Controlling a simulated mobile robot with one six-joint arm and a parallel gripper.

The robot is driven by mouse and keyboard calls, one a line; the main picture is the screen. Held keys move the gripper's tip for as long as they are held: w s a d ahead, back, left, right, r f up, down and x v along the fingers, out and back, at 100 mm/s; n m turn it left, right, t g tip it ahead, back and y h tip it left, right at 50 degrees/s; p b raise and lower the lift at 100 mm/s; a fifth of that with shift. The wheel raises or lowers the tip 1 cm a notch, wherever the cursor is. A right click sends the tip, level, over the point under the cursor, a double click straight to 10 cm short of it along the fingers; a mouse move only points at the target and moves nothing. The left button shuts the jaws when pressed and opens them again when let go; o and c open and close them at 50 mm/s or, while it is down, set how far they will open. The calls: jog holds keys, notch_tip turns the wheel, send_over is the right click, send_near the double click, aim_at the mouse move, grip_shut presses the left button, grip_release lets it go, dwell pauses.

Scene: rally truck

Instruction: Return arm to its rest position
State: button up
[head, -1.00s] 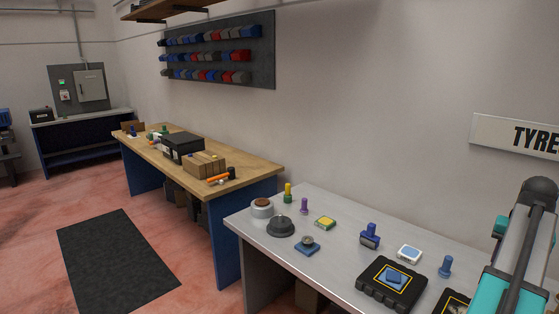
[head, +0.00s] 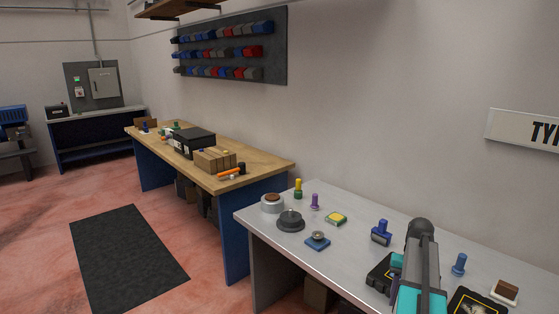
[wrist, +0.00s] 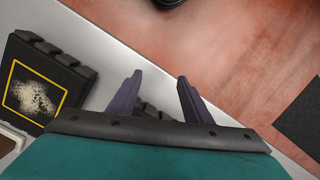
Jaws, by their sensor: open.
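My gripper (wrist: 160,76) shows in the wrist view with two purple fingers spread apart and nothing between them. It points down over the front edge of the grey bench, with red floor beyond the fingertips. My arm (head: 421,270) rises in front of the bench at the lower right of the head view. The fingers are not visible in the head view. The arm hides part of a black case (head: 379,277) on the bench.
The grey bench (head: 285,262) carries a blue stamp-like part (head: 381,233), a blue peg (head: 459,264), a yellow-green block (head: 336,218) and a second black case (wrist: 40,90). A wooden bench (head: 262,167) stands further left. Open red floor and a black mat (head: 125,260) lie in front.

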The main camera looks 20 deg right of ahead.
jog(key=w+a+f+n+g+b, duration=0.1)
jog(key=a+f+n+g+b, duration=0.3)
jog(key=a+f, duration=2.25)
jog(key=s+a+f+n+h+b, duration=0.1)
jog(key=s+a+f+n, duration=0.3)
jog(key=s+a+f, duration=1.3)
jog(key=shift+s+a+f+n+h+b, duration=0.15)
jog(key=shift+s+a+n+h+b, duration=0.3)
jog(key=shift+s+a, duration=0.8)
jog(key=shift+s+d, duration=0.1)
